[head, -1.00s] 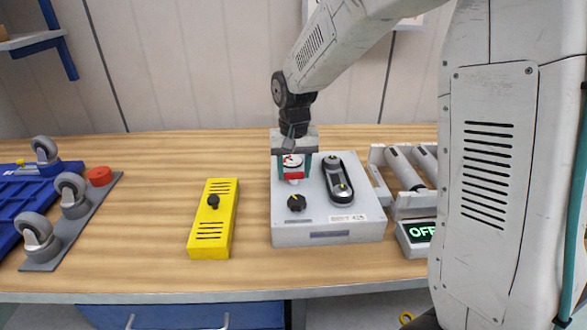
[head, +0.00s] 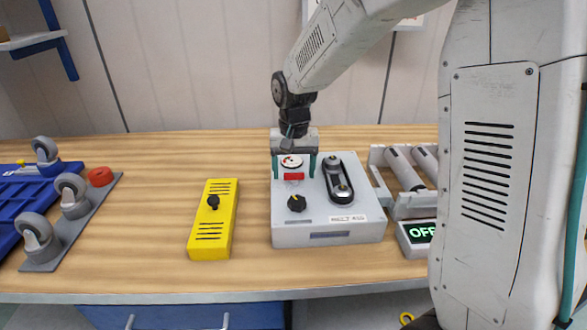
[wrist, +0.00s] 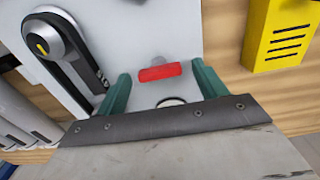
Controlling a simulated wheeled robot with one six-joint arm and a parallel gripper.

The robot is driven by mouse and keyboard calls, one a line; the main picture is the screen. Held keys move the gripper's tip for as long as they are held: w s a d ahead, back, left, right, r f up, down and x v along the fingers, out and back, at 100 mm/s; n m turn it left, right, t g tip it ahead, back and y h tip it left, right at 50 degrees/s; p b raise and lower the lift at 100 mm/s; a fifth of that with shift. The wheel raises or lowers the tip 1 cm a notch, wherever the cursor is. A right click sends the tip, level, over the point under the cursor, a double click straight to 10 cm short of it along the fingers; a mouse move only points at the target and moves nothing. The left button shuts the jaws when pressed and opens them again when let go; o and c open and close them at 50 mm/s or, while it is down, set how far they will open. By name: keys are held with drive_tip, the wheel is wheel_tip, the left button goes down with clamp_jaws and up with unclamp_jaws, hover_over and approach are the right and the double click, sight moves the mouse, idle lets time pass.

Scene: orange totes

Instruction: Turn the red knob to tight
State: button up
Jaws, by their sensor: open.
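The red knob (head: 293,177) is a short bar-shaped handle on top of a light grey box (head: 330,238). In the wrist view the red knob (wrist: 160,72) lies crosswise between my two green fingertips, with a clear gap on each side. My gripper (head: 294,174) is open above the box, its fingers on either side of the knob; it also shows in the wrist view (wrist: 160,85). A white round dial (head: 291,161) sits just behind the knob, partly hidden in the wrist view by the gripper body. No tight mark is readable.
A yellow box (head: 213,245) stands left. Rollers (head: 405,168) and an OFF display (head: 423,232) stand right. Casters (head: 70,190) are far left.

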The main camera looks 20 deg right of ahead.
sight(294, 173)
wheel_tip(294, 173, up, 8)
drive_tip(key=shift+f, duration=0.1)
idle(0.4)
drive_tip(key=s+d+r+n, duration=0.1)
drive_tip(key=s+r+n, duration=0.1)
drive_tip(key=s, duration=1.3)
drive_tip(key=s+d+r+n+t, duration=0.1)
drive_tip(key=s+r, duration=0.1)
drive_tip(key=s, duration=1.3)
drive_tip(key=shift+d+n, duration=0.4)
